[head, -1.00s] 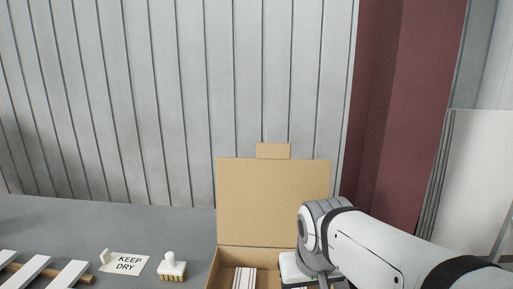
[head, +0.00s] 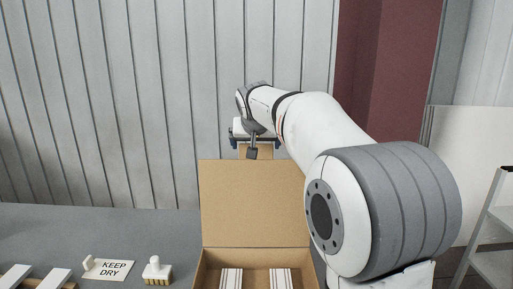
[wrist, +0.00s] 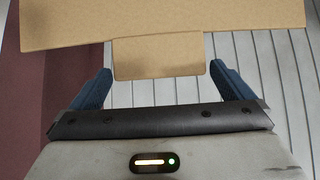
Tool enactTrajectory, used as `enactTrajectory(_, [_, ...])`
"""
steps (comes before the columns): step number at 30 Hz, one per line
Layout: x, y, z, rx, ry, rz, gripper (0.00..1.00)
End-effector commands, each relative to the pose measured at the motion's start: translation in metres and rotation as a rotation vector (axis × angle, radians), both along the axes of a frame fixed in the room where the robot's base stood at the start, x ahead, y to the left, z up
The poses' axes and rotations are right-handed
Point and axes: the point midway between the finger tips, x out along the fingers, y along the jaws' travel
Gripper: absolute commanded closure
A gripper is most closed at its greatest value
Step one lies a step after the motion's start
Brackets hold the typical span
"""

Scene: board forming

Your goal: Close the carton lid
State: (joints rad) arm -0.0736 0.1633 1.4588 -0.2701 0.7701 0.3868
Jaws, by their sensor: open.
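The brown carton (head: 254,258) stands on the grey table, open. Its lid (head: 240,200) stands upright at the back, with a small tab (head: 266,153) on its top edge. My gripper (head: 254,143) is at the top of the lid, in front of or around the tab as seen from the head, and covers part of it. In the wrist view the open, blue-padded fingers (wrist: 161,78) stand on either side of the tab (wrist: 158,57), with gaps between. The lid (wrist: 160,18) fills the top of that view. I cannot tell any contact.
White striped stacks (head: 231,279) lie inside the carton. A KEEP DRY card (head: 112,270), a white-handled stamp or brush (head: 157,271) and white slats (head: 48,279) are on the table at left. A ribbed wall (head: 130,100) rises behind. A metal ladder-like frame (head: 490,235) is at right.

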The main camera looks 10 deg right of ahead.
Motion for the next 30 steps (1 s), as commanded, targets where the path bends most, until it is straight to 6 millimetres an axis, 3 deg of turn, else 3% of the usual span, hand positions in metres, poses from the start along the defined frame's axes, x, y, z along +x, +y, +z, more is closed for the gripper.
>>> enactTrajectory(8, [0.024,-0.006,-0.024,-0.001,0.002,-0.001,0.0])
enactTrajectory(18, [0.026,-0.007,-0.027,0.0,0.0,-0.001,0.01])
enactTrajectory(30, [0.026,-0.007,-0.027,-0.001,0.0,-0.002,0.34])
